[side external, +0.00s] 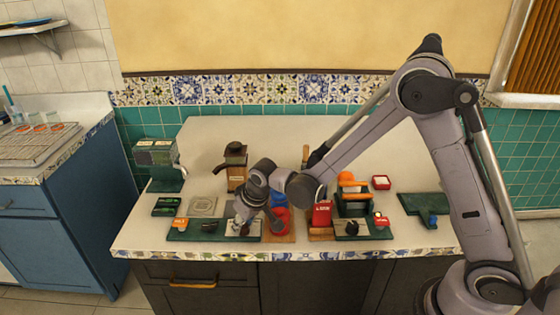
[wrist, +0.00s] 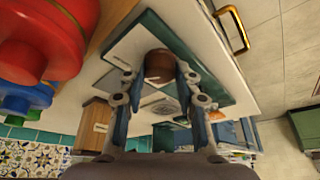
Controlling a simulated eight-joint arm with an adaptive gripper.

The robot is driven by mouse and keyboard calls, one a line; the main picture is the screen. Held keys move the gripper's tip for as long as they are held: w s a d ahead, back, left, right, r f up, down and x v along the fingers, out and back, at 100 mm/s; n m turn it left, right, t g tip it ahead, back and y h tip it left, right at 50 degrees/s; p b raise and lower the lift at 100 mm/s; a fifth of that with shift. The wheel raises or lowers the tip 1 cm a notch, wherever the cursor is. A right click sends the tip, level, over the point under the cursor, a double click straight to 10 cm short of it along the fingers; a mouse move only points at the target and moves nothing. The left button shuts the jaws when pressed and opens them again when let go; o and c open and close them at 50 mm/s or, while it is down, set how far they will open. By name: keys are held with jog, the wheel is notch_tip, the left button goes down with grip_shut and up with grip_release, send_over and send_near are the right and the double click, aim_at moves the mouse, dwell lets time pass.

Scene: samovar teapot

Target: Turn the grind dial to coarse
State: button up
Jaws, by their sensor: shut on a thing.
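My gripper (wrist: 157,77) has its two fingers on either side of a brown round knob (wrist: 158,63), shut on it. The knob appears to be the grind dial; it stands on a pale plate (wrist: 122,48) on a teal board (wrist: 205,62). In the side external view my gripper (side external: 243,222) is low over the teal board (side external: 212,235) near the counter's front edge. There my gripper and wrist hide most of the dial. I cannot read any dial marking or its setting.
A red rounded object (side external: 281,222) stands close to the right of my gripper, with a blue one behind. A brown grinder-like device (side external: 236,168) stands behind it. An orange part (side external: 180,223) sits on the board's left. The counter's back (side external: 280,130) is clear.

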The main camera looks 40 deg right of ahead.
dwell(0.3)
jog(key=o, duration=1.2)
jog(key=shift+c, duration=0.2)
jog(key=v, duration=1.2)
